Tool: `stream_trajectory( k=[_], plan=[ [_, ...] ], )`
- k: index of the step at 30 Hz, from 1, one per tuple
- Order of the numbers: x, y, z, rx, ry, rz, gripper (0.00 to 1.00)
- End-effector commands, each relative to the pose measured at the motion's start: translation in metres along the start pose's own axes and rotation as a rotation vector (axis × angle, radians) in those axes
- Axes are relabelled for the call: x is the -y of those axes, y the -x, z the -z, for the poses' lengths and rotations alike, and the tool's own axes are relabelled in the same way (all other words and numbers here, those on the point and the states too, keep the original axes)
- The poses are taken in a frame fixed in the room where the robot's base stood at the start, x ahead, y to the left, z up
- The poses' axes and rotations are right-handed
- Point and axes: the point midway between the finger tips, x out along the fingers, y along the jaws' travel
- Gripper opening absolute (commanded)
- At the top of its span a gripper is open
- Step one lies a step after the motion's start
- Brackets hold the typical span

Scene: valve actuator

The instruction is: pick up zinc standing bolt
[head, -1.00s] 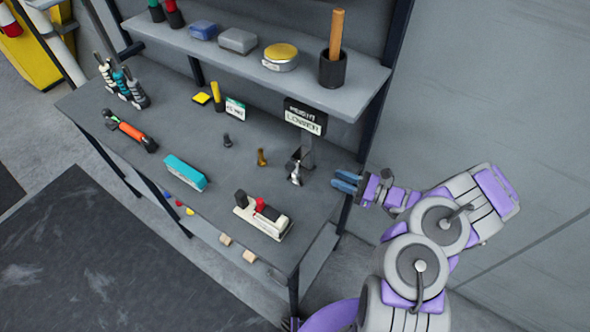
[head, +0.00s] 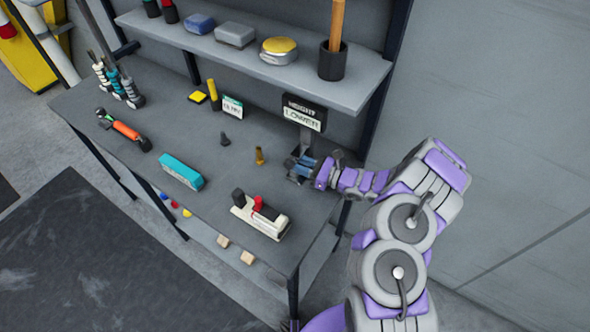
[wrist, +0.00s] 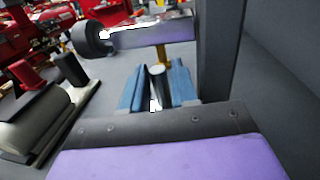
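A metal bolt (wrist: 157,78), grey with a bright glint low down, stands between my gripper's two blue fingers in the wrist view. It appears to be the zinc bolt; in the head view my gripper hides its place. My gripper (head: 299,168) is low over the workbench, just in front of the sign stand. In the wrist view, my gripper (wrist: 157,90) has its fingers apart, one on each side of the bolt. Small gaps seem to show, but finger contact is unclear. A brass bolt (head: 259,156) and a dark bolt (head: 225,139) stand to the left.
The "HEIGHT LOWER" sign (head: 304,112) stands close behind my gripper. A white device with black and red knobs (head: 260,215) sits at the bench's front. A teal block (head: 181,171) lies further left. A loaded shelf (head: 255,65) overhangs the back of the workbench (head: 215,180).

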Motion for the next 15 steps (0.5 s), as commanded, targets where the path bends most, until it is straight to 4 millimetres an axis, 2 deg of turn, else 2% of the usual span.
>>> stream_trajectory(
  k=[4,11,15],
  plan=[
    [-0.0003,-0.0118,-0.0002,0.001,0.001,0.000,0.28],
    [0.0001,-0.0129,-0.0007,0.001,0.001,0.002,0.28],
    [0.0001,-0.0128,-0.0006,0.000,0.001,0.001,0.16]
  ],
)
